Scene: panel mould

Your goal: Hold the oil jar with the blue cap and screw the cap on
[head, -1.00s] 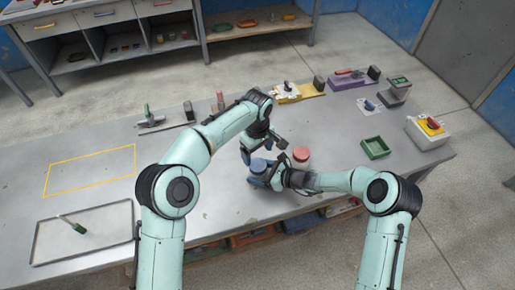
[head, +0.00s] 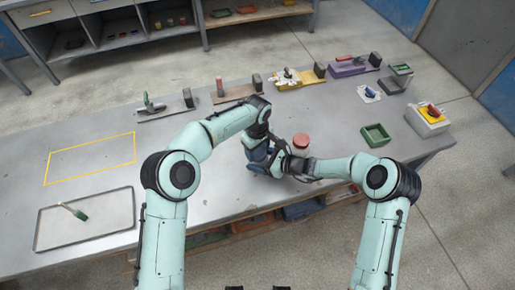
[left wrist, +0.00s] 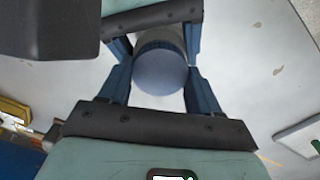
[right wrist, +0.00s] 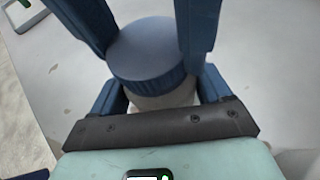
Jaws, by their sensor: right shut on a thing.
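The oil jar has a round blue cap (right wrist: 148,50) on top. The jar's pale body (right wrist: 165,98) shows below the cap in the right wrist view. My right gripper (right wrist: 160,95) is shut on the jar body from the side. My left gripper (left wrist: 160,85) points down from above, its two blue fingers on either side of the cap (left wrist: 160,72), open around it. In the head view the left gripper (head: 258,152) and right gripper (head: 276,160) meet over the jar and mostly hide it. How far the cap is turned cannot be told.
A red-topped jar (head: 301,141) stands just beyond the right gripper. Several fixtures line the back edge.

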